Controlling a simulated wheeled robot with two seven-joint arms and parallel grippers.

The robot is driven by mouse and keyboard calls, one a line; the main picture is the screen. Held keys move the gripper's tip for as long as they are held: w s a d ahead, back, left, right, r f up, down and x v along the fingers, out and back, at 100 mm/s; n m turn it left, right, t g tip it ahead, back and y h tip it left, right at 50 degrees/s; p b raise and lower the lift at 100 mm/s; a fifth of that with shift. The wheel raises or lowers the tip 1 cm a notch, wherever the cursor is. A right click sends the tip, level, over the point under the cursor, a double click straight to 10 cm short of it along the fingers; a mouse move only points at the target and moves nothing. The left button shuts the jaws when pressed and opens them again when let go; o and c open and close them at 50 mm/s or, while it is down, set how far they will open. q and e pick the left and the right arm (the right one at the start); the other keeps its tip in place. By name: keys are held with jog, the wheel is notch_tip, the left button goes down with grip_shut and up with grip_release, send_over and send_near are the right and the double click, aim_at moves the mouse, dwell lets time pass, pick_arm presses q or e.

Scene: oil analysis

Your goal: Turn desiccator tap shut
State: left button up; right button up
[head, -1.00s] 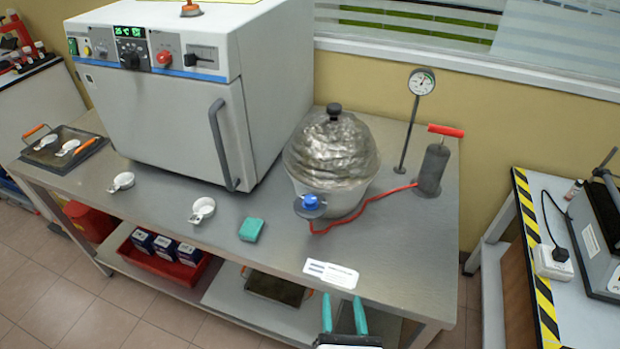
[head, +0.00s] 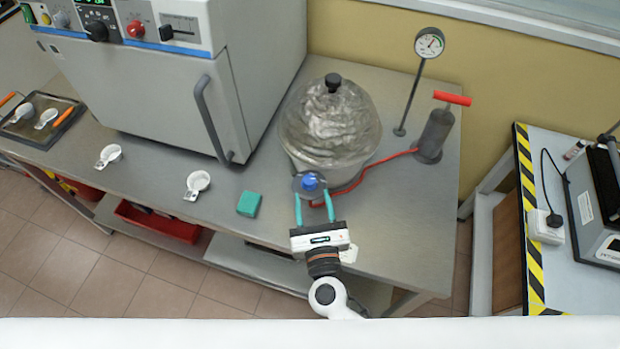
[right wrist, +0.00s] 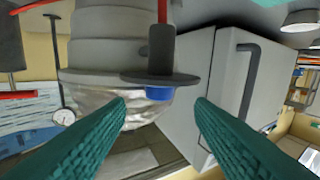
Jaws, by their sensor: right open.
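The desiccator (head: 330,125), a grey bowl under a shiny crumpled-looking dome with a black knob, stands on the steel bench. Its blue tap (head: 310,182) sits on a dark round flange at the front. In the right wrist view the blue tap (right wrist: 160,93) lies ahead, between the two teal fingers, with a gap on each side. My right gripper (head: 314,196) is open and empty, its fingertips at the tap's near side. Whether the fingertips reach past the blue part is hard to tell. My left gripper is not in view.
A red hose (head: 375,168) runs from the tap to a hand pump (head: 435,132); a gauge (head: 429,42) stands behind. A green block (head: 249,203) and white dishes (head: 197,184) lie left. The oven (head: 190,90) stands close on the left.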

aim_at(310, 185)
jog(key=shift+w+a+p, duration=0.2)
jog(key=shift+w, duration=0.95)
jog(key=shift+w+a+p, duration=0.15)
jog(key=shift+w, duration=1)
jog(key=c, duration=1)
